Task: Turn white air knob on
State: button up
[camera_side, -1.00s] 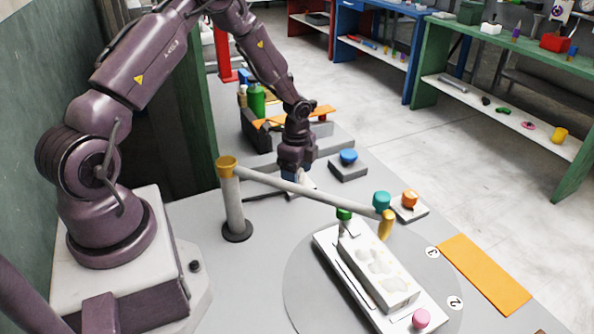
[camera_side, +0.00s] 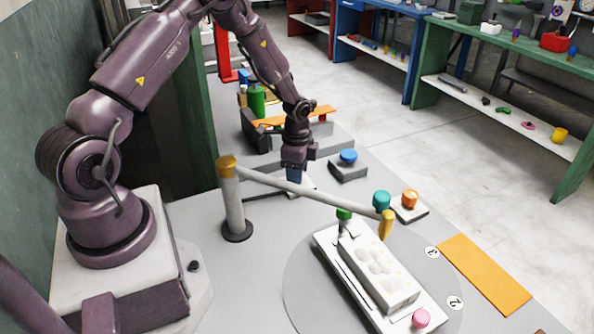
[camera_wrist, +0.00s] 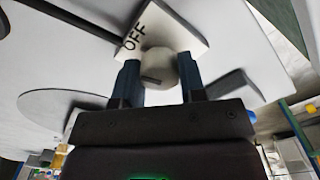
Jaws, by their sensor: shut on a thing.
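The white air knob (camera_wrist: 158,72) sits on a white plate (camera_wrist: 178,28) marked OFF in the wrist view. My gripper (camera_wrist: 157,68) has its two blue fingers on either side of the knob and is shut on it. A dark slot shows on the knob's near face. In the side view my gripper (camera_side: 296,178) points down at the plate (camera_side: 303,190), behind the pale swing arm. The knob itself is hidden there by the fingers and the swing arm.
The pale swing arm (camera_side: 285,184) on its post (camera_side: 233,205) crosses in front of my gripper. A blue button box (camera_side: 347,170) and an orange button box (camera_side: 412,208) stand to the right. A white mould (camera_side: 375,275) lies on the round table in front.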

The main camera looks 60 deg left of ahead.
jog(key=n, duration=1.1)
jog(key=shift+a+n, duration=0.1)
jog(key=shift+n, duration=1.9)
jog(key=o, duration=0.9)
notch_tip(320, 180, up, 13)
jog(key=shift+r, duration=0.1)
